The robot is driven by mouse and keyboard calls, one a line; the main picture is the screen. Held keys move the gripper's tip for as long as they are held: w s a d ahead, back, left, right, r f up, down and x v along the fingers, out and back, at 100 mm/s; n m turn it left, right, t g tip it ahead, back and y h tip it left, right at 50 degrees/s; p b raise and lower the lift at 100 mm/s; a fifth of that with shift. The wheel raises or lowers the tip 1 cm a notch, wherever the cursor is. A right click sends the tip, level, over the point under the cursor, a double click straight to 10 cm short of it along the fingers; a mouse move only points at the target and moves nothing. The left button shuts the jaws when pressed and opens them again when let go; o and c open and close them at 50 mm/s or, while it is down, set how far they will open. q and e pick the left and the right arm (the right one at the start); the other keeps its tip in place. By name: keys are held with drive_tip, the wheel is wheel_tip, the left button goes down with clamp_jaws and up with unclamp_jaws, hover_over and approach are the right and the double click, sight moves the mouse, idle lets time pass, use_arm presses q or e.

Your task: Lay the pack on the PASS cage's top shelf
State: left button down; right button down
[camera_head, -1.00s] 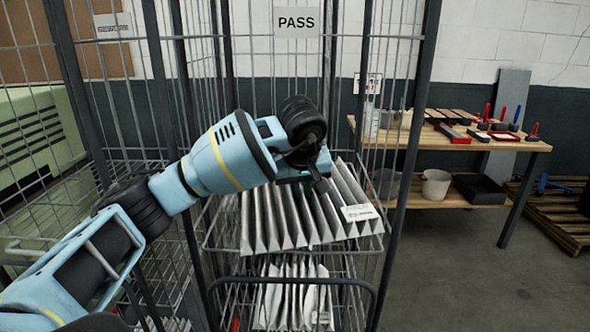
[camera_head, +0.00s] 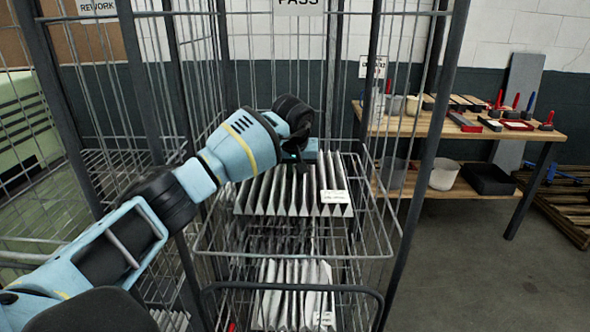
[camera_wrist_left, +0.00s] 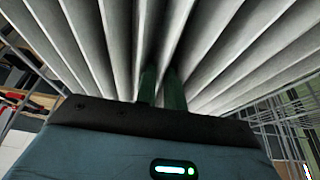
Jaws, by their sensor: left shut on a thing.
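The pack (camera_head: 272,195) is a pale grey pleated filter with a white label at its right end. My left gripper (camera_head: 300,163) is shut on its far edge, inside the PASS cage. In the left wrist view the pleats (camera_wrist_left: 215,45) fan out from the two dark fingers (camera_wrist_left: 162,88). The PASS cage carries a PASS sign (camera_head: 299,5), cut by the top edge. The pack is over the cage's top wire shelf (camera_head: 292,256), back from its front rim; I cannot tell whether it touches the mesh. My right gripper is not in view.
Another pleated pack (camera_head: 285,300) lies on a lower level of the cage. Dark cage posts (camera_head: 415,165) and wire sides surround the shelf. A REWORK cage (camera_head: 98,8) stands at the left. A wooden bench (camera_head: 450,140) with tools and tubs stands at the right.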

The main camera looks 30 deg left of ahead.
use_arm(q)
wheel_tip(320, 180, down, 3)
drive_tip(key=shift+f+b, duration=0.2)
drive_tip(key=shift+b, duration=0.15)
drive_tip(key=shift+f, duration=0.8)
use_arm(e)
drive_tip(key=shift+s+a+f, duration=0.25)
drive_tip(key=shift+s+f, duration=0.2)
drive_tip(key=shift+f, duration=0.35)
use_arm(q)
drive_tip(key=shift+f, duration=0.2)
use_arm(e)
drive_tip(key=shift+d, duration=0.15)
use_arm(q)
drive_tip(key=c, duration=1.8)
unclamp_jaws()
drive_tip(key=shift+r, duration=0.15)
